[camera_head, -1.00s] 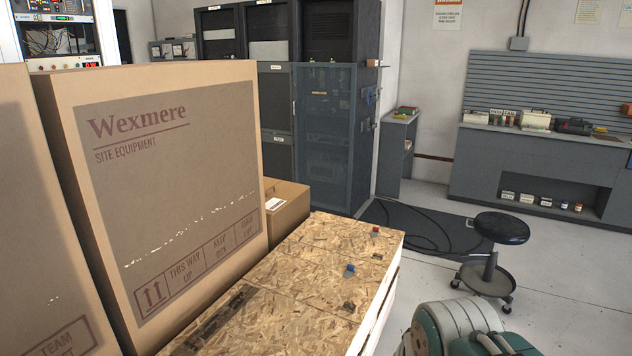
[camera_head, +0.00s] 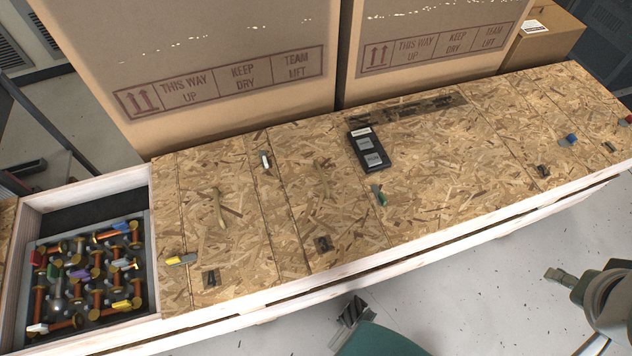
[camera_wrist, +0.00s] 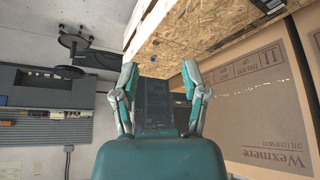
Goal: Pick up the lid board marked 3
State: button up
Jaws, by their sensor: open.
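Several OSB lid boards lie side by side along the top of a long pale wooden crate (camera_head: 110,335) in the head view. One board (camera_head: 235,240) lies just right of an open bay, and a wider one (camera_head: 430,190) is near the middle. I cannot read a number 3 on any board. Small latches and coloured tags sit on several of them. In the wrist view my gripper (camera_wrist: 158,77) is open, its two fingers spread and nothing between them. It is apart from the boards; the crate's OSB top (camera_wrist: 200,30) shows beyond it at the upper right.
The open bay at left holds a dark tray with several coloured pegs (camera_head: 90,275). A black device (camera_head: 368,150) lies on the boards. Tall cardboard boxes (camera_head: 235,45) stand close behind the crate. A stool (camera_wrist: 82,42) shows in the wrist view.

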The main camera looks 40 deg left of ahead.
aim_at(337, 223)
jog(key=u, duration=1.7)
jog(key=i+l+u, duration=0.25)
jog(key=k+l, duration=0.05)
jog(key=k, duration=0.05)
